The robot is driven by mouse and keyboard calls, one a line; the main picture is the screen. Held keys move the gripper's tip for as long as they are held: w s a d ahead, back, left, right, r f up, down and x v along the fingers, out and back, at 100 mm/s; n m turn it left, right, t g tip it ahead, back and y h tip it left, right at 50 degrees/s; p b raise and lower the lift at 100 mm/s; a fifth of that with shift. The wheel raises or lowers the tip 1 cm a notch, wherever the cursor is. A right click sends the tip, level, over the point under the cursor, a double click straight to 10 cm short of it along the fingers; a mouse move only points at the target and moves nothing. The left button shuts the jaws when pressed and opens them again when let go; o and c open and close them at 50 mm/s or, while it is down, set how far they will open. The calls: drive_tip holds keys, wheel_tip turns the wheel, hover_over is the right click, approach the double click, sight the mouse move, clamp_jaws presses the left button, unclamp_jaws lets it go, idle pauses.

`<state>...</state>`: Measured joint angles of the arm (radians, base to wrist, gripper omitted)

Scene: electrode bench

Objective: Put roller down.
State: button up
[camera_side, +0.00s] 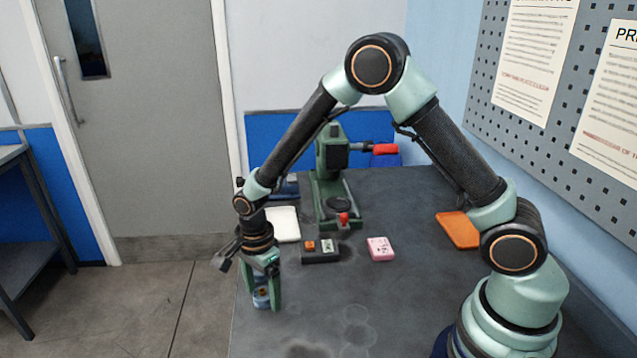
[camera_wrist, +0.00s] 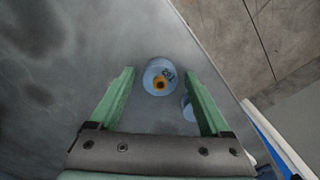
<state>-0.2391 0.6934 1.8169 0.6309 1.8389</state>
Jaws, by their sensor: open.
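My gripper (camera_side: 263,304) is low over the left edge of the dark bench, with its green fingers apart. A light-blue round piece with an orange-yellow centre (camera_wrist: 160,77) lies between the fingertips in the wrist view, with gaps on both sides. It also shows between the fingers in the side view (camera_side: 262,297). I cannot tell for sure that it is the roller. A second pale-blue piece (camera_wrist: 188,108) is partly hidden behind the right finger in the wrist view. No other thing clearly looks like a roller.
A green press (camera_side: 327,185) with a red-ended handle stands at the back. A dark block (camera_side: 321,257), a pink box (camera_side: 380,249), a white pad (camera_side: 284,224) and an orange slab (camera_side: 458,230) lie on the bench (camera_side: 400,300). The front middle is clear.

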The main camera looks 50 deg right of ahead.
sight(264, 290)
drive_tip(key=shift+r, duration=0.1)
wheel_tip(264, 290, up, 12)
drive_tip(key=s+d+r+n+t, duration=0.5)
drive_tip(key=s+d+r+n, duration=0.4)
drive_tip(key=n, duration=0.8)
wheel_tip(264, 290, up, 3)
drive_tip(key=s, duration=0.2)
drive_tip(key=shift+s+d+r, duration=0.2)
drive_tip(key=shift+s+d, duration=0.1)
drive_tip(key=shift+s, duration=0.05)
drive_tip(key=shift+o, duration=0.5)
drive_tip(key=shift+s+d+n+t, duration=0.2)
drive_tip(key=shift+s+n+t, duration=0.15)
drive_tip(key=shift+n, duration=0.35)
